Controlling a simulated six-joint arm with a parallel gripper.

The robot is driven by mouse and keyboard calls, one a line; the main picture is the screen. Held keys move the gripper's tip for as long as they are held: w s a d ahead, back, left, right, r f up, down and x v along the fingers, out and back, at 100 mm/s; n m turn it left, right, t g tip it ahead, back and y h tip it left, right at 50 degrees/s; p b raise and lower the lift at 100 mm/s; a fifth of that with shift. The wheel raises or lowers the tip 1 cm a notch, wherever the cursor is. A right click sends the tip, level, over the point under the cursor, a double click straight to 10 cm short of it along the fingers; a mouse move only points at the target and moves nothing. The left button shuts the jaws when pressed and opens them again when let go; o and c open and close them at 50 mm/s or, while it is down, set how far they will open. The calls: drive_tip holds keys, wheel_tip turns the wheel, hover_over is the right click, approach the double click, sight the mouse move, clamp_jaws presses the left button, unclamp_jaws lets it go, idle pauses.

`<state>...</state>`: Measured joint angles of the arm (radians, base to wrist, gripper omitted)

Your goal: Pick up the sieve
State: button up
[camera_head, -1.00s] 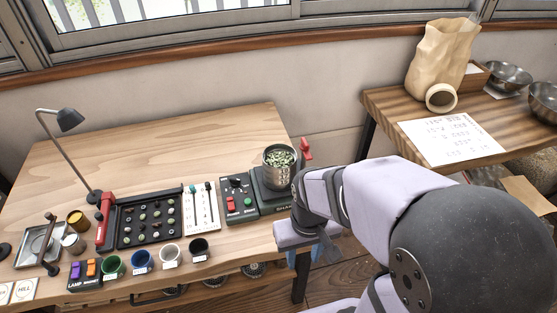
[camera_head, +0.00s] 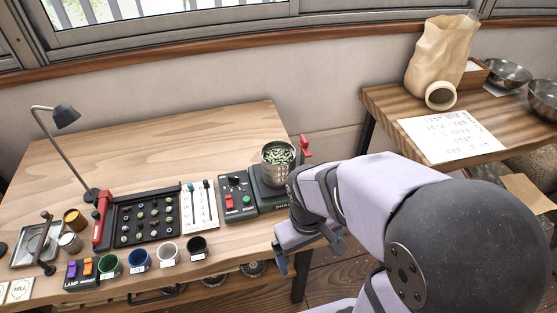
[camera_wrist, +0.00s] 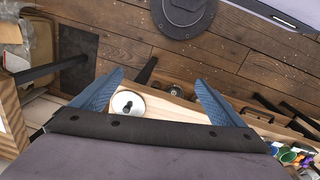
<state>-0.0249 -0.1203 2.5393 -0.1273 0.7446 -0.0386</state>
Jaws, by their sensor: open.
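A metal cup-shaped vessel with green beans (camera_head: 277,170), which looks like the sieve, stands upright on the dark shaker unit (camera_head: 262,198) at the table's right end. My gripper (camera_head: 284,263) is at the table's front right edge, in front of the vessel and apart from it. In the wrist view my gripper (camera_wrist: 160,77) has its two blue fingers spread with nothing held between them. A pale round disc with a dark centre (camera_wrist: 128,103) shows beyond the palm; I cannot tell what it is. My arm covers part of the shaker's right side.
A red lever (camera_head: 305,147) stands just behind the vessel. A control box (camera_head: 236,195), a card with small tools (camera_head: 199,206), a bean tray (camera_head: 145,217) and several cups (camera_head: 168,250) lie to the left. The table's back is clear. A paper bag (camera_head: 437,58) stands on the right table.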

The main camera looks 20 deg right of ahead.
drive_tip(key=w+d+f+n+t+h+b, duration=0.1)
drive_tip(key=w+d+f+n+h+b, duration=0.4)
drive_tip(key=d+n+b, duration=0.25)
drive_tip(key=n+t+h+b, duration=0.3)
drive_tip(key=n+t+b, duration=0.9)
drive_tip(key=n, duration=0.8)
approach(284, 145)
drive_tip(key=shift+t, duration=0.3)
drive_tip(key=shift+f+p+x, duration=0.15)
drive_tip(key=shift+p+x, duration=0.2)
drive_tip(key=shift+x, duration=0.9)
drive_tip(key=shift+f+p+x, duration=0.1)
drive_tip(key=shift+p+x, duration=0.25)
drive_tip(key=shift+x, duration=0.95)
drive_tip(key=shift+s, duration=0.1)
